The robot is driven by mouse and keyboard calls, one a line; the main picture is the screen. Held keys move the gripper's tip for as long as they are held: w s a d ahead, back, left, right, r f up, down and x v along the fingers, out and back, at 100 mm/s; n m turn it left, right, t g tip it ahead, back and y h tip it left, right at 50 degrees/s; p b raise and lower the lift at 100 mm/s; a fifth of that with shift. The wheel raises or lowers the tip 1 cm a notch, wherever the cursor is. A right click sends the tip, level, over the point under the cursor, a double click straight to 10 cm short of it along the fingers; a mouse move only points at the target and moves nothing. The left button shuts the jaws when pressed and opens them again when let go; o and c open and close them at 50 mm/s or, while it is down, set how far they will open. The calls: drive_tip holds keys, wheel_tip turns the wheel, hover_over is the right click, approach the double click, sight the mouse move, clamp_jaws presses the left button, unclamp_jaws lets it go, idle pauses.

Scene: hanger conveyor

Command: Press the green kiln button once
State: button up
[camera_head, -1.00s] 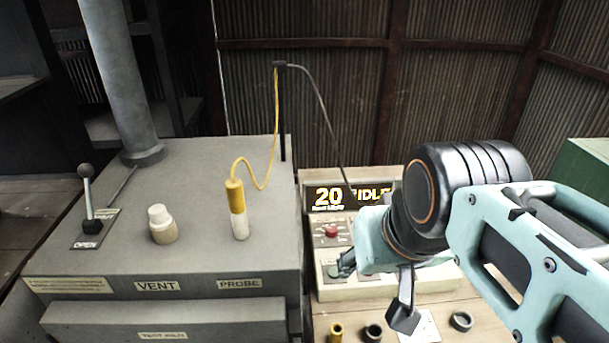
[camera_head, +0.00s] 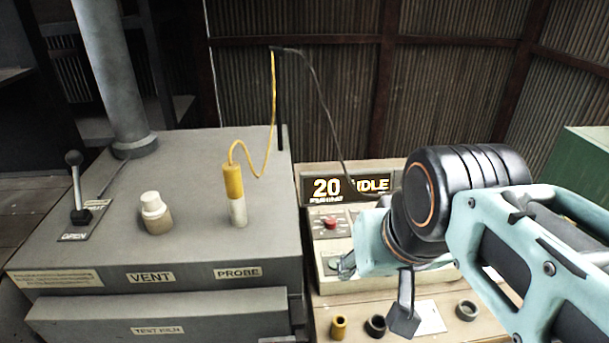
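The control box (camera_head: 322,245) stands right of the grey kiln, behind my gripper. Its lit display (camera_head: 350,189) reads 20 and IDLE. A red button (camera_head: 331,223) shows on its upper panel. A green round button (camera_head: 334,265) shows lower on the front part, partly covered by a dark fingertip. My gripper (camera_head: 374,291) hangs over the right part of the box, its fingers spread apart with nothing seen between them. One finger is at the green button in the picture; whether it touches cannot be told. My arm hides the box's right side.
The grey kiln (camera_head: 190,200) carries a lever (camera_head: 76,188), a white vent plug (camera_head: 155,213) and a yellow probe (camera_head: 234,195) with a cord to a post. Small rings (camera_head: 376,326), a yellow cylinder (camera_head: 339,327) and a white sheet (camera_head: 430,318) lie on the wooden bench.

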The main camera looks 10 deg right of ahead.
drive_tip(key=shift+c, duration=0.5)
clamp_jaws()
idle(0.8)
